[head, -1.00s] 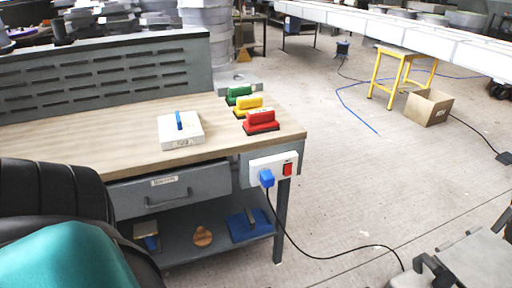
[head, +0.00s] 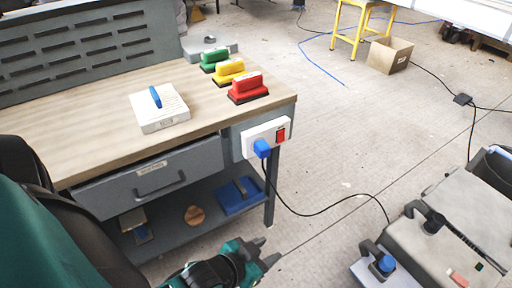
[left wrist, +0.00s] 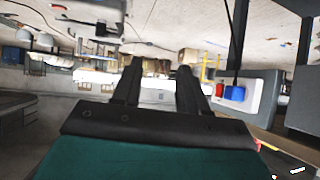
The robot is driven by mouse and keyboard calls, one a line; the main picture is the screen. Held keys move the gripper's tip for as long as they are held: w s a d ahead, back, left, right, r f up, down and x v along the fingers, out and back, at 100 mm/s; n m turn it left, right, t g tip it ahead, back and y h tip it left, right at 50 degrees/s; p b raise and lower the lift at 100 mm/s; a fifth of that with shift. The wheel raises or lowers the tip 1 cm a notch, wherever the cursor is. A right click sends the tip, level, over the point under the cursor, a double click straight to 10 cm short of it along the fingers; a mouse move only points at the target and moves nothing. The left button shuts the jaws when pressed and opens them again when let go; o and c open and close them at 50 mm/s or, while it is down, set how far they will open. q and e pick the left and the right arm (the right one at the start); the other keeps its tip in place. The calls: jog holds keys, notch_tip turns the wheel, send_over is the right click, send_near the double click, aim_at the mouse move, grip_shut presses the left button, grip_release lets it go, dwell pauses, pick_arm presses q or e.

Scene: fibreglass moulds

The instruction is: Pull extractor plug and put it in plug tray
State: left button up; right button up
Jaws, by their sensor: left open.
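The blue plug (head: 262,148) sits in the white socket panel (head: 254,143) on the bench's right front corner, beside a red switch (head: 281,135). Its black cable hangs down to the floor. My left gripper (head: 268,252) is open and empty, low in front of the bench and apart from the plug. In the left wrist view, where the scene looks inverted, the plug (left wrist: 236,93) is to the right of the open fingers (left wrist: 157,72). A blue tray (head: 235,198) lies on the lower shelf; I cannot tell if it is the plug tray. My right gripper is out of view.
A white block with a blue handle (head: 172,114) and green (head: 214,62), yellow (head: 228,74) and red (head: 248,90) handled blocks stand on the bench. A grey machine (head: 440,240) stands at lower right. The cable (head: 330,212) crosses otherwise clear floor between.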

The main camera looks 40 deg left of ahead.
pick_arm(q)
jog(key=shift+o, duration=0.3)
jog(key=shift+d, duration=0.1)
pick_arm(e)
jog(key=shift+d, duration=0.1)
